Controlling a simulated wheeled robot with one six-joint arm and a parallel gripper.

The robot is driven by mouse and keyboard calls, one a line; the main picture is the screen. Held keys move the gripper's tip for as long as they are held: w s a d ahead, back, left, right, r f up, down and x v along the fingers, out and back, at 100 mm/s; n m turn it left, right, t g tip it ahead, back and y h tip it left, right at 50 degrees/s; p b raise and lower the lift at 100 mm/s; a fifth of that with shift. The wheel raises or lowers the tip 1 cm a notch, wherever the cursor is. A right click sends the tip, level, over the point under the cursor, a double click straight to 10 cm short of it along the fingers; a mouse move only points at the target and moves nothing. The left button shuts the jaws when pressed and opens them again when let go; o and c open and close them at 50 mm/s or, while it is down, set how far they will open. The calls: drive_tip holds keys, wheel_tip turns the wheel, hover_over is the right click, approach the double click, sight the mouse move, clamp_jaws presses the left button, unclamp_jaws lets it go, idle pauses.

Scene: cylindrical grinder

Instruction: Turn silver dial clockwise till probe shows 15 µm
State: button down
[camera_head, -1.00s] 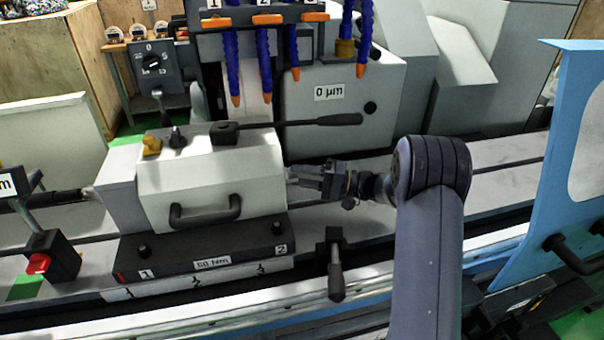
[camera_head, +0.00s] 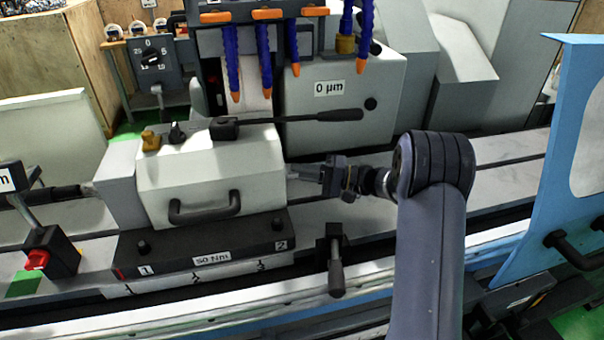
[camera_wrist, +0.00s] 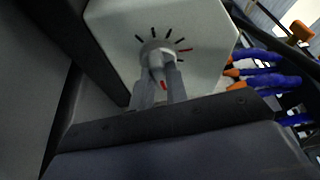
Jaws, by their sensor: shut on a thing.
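The silver dial (camera_wrist: 155,56) sits on a pale end face with several black tick marks and one red tick in the wrist view. A small red mark shows at the dial's lower edge. My gripper (camera_wrist: 158,75) is shut on the dial's raised grip, with a grey finger on either side. In the head view my gripper (camera_head: 303,174) reaches the right end of the white tailstock housing (camera_head: 210,165), and the dial itself is hidden there. A label reading "0 µm" (camera_head: 329,89) is on the grey machine housing behind. Another label at the left edge is cut off, showing only "m" (camera_head: 5,182).
A black lever (camera_head: 300,118) lies across the housing top. Blue coolant hoses (camera_head: 264,60) hang behind. A blue door (camera_head: 560,160) is at right, and a red knob (camera_head: 37,259) at left.

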drive_tip(key=shift+m+h+b, duration=0.3)
drive_tip(key=shift+m, duration=0.4)
drive_tip(key=c, duration=1.4)
unclamp_jaws()
drive_tip(key=b+v, duration=0.2)
drive_tip(key=v, duration=0.9)
drive_tip(key=shift+b, duration=0.35)
drive_tip(key=shift+w+a, duration=0.1)
drive_tip(key=shift+a, duration=0.1)
drive_tip(key=w+a+n+p, duration=0.1)
drive_tip(key=w+a+p, duration=0.1)
drive_tip(key=a, duration=0.8)
drive_tip(key=shift+a+p, duration=0.2)
drive_tip(key=shift+p, duration=0.65)
